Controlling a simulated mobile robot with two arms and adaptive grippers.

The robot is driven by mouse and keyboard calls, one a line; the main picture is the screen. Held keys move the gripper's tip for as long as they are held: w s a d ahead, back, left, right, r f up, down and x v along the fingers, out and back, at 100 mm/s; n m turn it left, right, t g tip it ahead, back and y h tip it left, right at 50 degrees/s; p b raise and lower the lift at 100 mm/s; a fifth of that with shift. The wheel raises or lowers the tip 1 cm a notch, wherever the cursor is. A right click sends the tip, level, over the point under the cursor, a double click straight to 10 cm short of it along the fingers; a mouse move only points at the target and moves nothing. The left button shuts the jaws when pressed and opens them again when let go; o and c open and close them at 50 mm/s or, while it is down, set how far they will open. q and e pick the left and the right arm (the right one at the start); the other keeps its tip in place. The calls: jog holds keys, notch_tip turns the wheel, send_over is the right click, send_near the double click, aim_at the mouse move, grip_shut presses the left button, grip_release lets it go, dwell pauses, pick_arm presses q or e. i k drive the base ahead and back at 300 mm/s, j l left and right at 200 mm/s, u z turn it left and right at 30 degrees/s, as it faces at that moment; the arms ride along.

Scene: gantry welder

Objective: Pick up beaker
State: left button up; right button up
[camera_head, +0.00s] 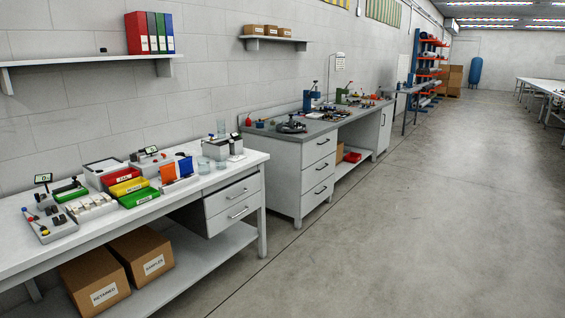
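Small clear glass vessels stand near the right end of the white bench (255,156). One looks like a beaker (203,166), and a second beaker-like glass (221,165) is to its right, near the front edge. A taller, narrow glass (221,128) stands behind them by a grey instrument (236,145). The glasses are small and faint, so their exact shapes are hard to tell. Neither of my grippers is in view.
Blue and orange panels (186,167) and coloured trays (130,186) stand left of the glasses. Cardboard boxes (142,255) sit on the lower shelf. A grey workbench (290,140) stands beyond. The floor (400,220) at right is clear.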

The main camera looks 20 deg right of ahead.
aim_at(221, 161)
jog(key=z, duration=0.1)
jog(key=i+l, duration=0.25)
jog(key=i, duration=0.25)
jog(key=i+l, duration=0.2)
jog(key=i, duration=0.35)
jog(key=i+l+u, duration=0.1)
jog(key=i+l, duration=0.15)
jog(key=i, duration=0.25)
jog(key=i+l, duration=0.25)
jog(key=i, duration=0.25)
